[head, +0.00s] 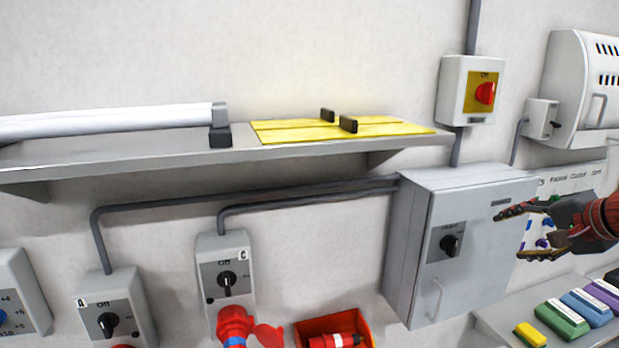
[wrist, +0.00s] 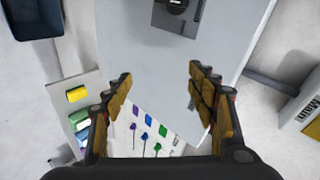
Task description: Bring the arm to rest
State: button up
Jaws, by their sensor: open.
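My gripper (head: 522,231) is at the right of the head view, in front of the right part of a grey wall cabinet (head: 407,250). Its fingers point left and are spread apart with nothing between them. In the wrist view my gripper (wrist: 160,88) also shows open and empty, with the cabinet face (wrist: 150,65) beyond the fingertips. I cannot tell the exact gap between the fingers and the cabinet.
A shelf (head: 100,160) holds a yellow board (head: 290,134) and a white tube (head: 110,120). A red-knob switch box (head: 468,90) is above the cabinet. Coloured blocks (head: 562,318) sit on a ledge at lower right. A red bin (head: 365,322) stands below the shelf.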

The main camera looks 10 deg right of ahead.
jog(key=s+a+f+n+g, duration=0.2)
jog(key=a+f, duration=0.4)
jog(key=a, duration=0.1)
jog(key=s+a+f+n+g, duration=0.2)
jog(key=s+a+f+n, duration=0.1)
jog(key=a+f, duration=0.3)
jog(key=s+a+f+n, duration=0.3)
jog(key=a, duration=0.4)
jog(key=s+a+f+n, duration=0.3)
jog(key=s+a+n, duration=0.1)
jog(key=a, duration=0.4)
jog(key=s+a+f+n+g, duration=0.1)
jog(key=s+a+f+n, duration=0.1)
jog(key=a, duration=0.5)
jog(key=shift+s+a+f+n+y, duration=0.2)
jog(key=shift+s+f+n+y, duration=0.2)
jog(key=shift+s+n, duration=0.35)
